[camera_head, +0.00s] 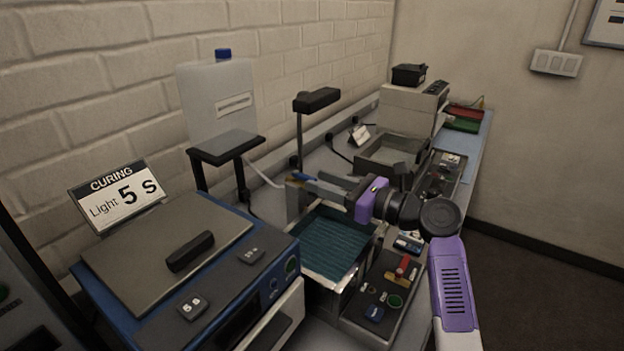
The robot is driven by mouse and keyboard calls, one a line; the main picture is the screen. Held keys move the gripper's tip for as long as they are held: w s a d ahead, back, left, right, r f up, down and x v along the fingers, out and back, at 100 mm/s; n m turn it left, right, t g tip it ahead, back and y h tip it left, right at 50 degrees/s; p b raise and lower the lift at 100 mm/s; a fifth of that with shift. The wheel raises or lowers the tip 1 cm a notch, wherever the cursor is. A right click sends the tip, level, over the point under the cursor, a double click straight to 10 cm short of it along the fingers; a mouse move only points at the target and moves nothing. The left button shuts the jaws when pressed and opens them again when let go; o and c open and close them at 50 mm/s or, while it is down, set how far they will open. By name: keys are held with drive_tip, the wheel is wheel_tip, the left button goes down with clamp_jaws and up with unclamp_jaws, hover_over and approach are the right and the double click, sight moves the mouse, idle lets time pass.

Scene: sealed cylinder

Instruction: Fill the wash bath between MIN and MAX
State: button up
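A bath with teal, ribbed-looking contents (335,243) sits in the middle of the bench, under my arm. I take it as the wash bath; no MIN or MAX marks are readable. A white translucent jug with a blue cap (215,105) stands on a raised black stand (228,147) at the back left.
A blue curing unit (240,215) with a "Light 5 s" sign (117,197) stands at front left. A black-topped post (317,100) rises behind the bath. A second grey basin (375,168) and a beige machine (408,108) stand farther back.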

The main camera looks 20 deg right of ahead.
drive_tip(key=shift+v, duration=2.1)
